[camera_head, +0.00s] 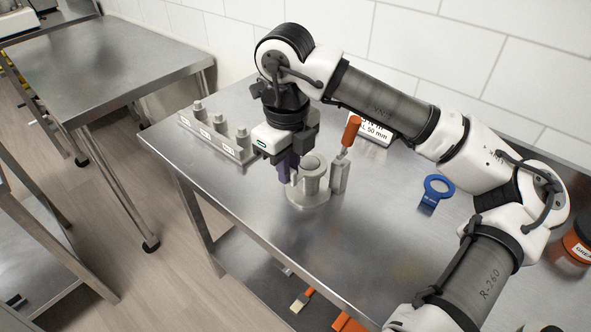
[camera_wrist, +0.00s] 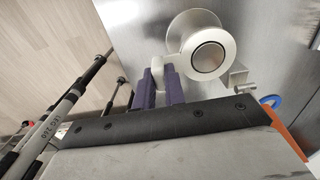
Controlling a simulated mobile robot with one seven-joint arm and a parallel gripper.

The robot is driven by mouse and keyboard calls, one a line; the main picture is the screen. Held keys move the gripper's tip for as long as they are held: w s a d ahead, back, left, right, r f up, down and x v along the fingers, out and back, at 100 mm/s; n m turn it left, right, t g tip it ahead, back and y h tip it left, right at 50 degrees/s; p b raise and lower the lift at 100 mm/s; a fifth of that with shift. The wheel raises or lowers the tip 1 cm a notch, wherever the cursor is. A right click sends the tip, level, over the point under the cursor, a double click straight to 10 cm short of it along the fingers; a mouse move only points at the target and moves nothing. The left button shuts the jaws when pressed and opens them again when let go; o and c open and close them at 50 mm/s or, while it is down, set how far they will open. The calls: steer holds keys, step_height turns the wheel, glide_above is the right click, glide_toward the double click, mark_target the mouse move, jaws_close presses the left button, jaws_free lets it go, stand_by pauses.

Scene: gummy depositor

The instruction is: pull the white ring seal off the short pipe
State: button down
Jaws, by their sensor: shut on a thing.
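The short grey pipe (camera_head: 312,180) stands upright on a round base on the steel table; it also shows from above in the wrist view (camera_wrist: 207,54). My gripper (camera_head: 288,170) is close on the pipe's left side, pointing down. Its purple fingers (camera_wrist: 158,88) are shut on a thin pale piece (camera_wrist: 157,66), which looks like part of the white ring seal. This piece is right beside the pipe wall.
A grey holder (camera_head: 339,178) with an orange-handled tool (camera_head: 350,131) stands close right of the pipe. A labelled rack with several pegs (camera_head: 217,138) is at left. A sign (camera_head: 373,131), blue ring tool (camera_head: 438,188) and grease jar (camera_head: 577,242) are farther right. The front table area is clear.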

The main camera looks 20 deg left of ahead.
steer(key=shift+r, duration=0.15)
steer(key=shift+r+p, duration=0.3)
steer(key=shift+r, duration=0.45)
steer(key=shift+r+p, duration=1.35)
steer(key=shift+r, duration=1.15)
steer(key=c, duration=2)
jaws_free()
jaws_close()
